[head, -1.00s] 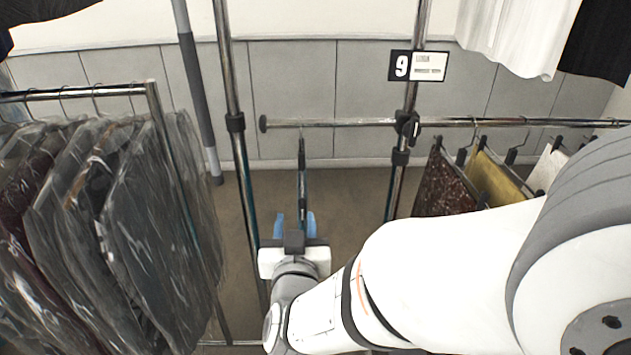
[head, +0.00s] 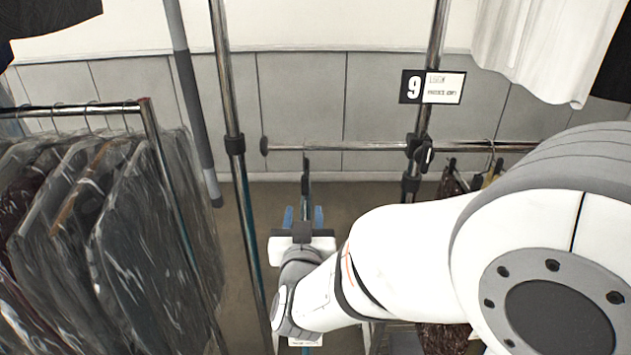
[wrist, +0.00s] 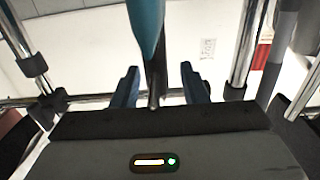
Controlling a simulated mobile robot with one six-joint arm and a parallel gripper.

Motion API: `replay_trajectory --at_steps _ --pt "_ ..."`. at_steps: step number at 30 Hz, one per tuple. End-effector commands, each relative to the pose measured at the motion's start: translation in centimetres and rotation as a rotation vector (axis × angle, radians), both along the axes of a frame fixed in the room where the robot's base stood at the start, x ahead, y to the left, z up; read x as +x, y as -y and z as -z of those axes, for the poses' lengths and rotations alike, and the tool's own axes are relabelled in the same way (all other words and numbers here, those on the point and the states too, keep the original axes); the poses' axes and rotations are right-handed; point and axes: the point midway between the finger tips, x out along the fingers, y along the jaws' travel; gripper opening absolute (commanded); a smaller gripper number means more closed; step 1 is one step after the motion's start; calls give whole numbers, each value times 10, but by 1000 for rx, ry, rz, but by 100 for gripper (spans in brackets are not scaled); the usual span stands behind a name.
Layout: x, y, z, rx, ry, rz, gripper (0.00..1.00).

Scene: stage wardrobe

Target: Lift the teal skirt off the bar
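The teal skirt shows edge-on in the wrist view (wrist: 146,25), as a narrow teal strip coming down from the top. A dark hanger part (wrist: 155,85) continues below it, between the fingers. In the head view the dark hanger (head: 306,178) hangs just below the left part of the chrome bar (head: 350,147); its hook is too fine to make out. My gripper (head: 304,216) is open below the bar, with a blue finger on each side of the hanger. In the wrist view, gaps show between the hanger and both fingers of my gripper (wrist: 160,88). My wrist hides the lower skirt.
Chrome uprights (head: 232,170) stand on both sides of the gripper; the right one carries a number 9 sign (head: 432,87). Plastic-covered garments (head: 120,235) crowd the left rack. Other garments hang right, mostly behind my arm. White cloth (head: 535,50) hangs top right.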

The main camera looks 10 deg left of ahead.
Motion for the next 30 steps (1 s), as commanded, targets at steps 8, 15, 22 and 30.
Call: replay_trajectory --at_steps 8,15,22,30 --pt "34 -7 0 0 -1 3 40" --pt "63 -13 2 1 1 4 40" --pt "88 -19 1 0 2 4 40" --pt "104 -23 0 1 1 4 40"
